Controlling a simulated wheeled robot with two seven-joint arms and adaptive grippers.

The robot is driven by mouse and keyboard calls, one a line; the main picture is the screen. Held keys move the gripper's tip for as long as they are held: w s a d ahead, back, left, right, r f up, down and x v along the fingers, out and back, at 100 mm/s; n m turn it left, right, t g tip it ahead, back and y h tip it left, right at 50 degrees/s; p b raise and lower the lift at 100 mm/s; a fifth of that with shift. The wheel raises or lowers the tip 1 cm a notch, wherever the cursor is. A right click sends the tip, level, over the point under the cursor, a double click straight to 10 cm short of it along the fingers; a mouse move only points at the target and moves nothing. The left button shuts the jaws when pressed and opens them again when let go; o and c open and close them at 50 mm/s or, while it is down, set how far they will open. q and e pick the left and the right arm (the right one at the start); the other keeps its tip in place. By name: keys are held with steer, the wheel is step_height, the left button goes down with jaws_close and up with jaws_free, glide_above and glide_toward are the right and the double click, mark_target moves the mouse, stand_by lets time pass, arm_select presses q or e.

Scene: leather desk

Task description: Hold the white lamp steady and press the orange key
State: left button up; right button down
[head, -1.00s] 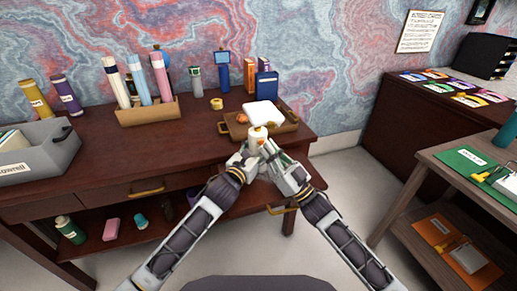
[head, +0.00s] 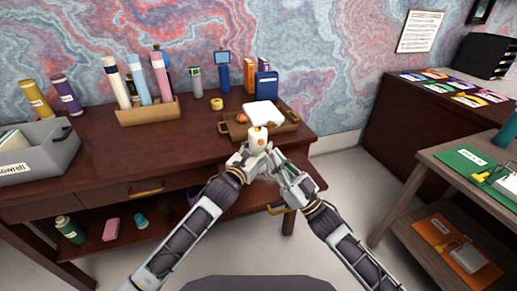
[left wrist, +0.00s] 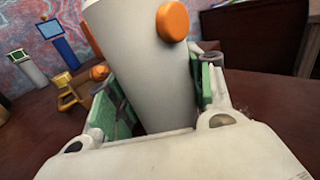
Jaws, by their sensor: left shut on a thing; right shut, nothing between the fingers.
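The white lamp (head: 256,137), a pale cylinder, stands at the front edge of the brown desk in the head view. It fills the middle of the left wrist view (left wrist: 150,75), where the round orange key (left wrist: 173,21) sticks out of its side. My left gripper (head: 248,156) is shut on the lamp's lower part, with a green-padded finger on each side of it. My right gripper (head: 277,157) is shut and empty, just right of the lamp and a little lower. The lamp's base is hidden by the grippers.
A wooden tray (head: 291,126) with a white item (head: 263,114) sits right behind the lamp. The desk's middle is clear.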

steer(key=shift+s+d, duration=0.25)
steer(key=shift+s, duration=0.45)
arm_select(q)
steer(key=o, duration=1.4)
steer(key=shift+v, duration=6)
steer(key=shift+d+f, duration=0.1)
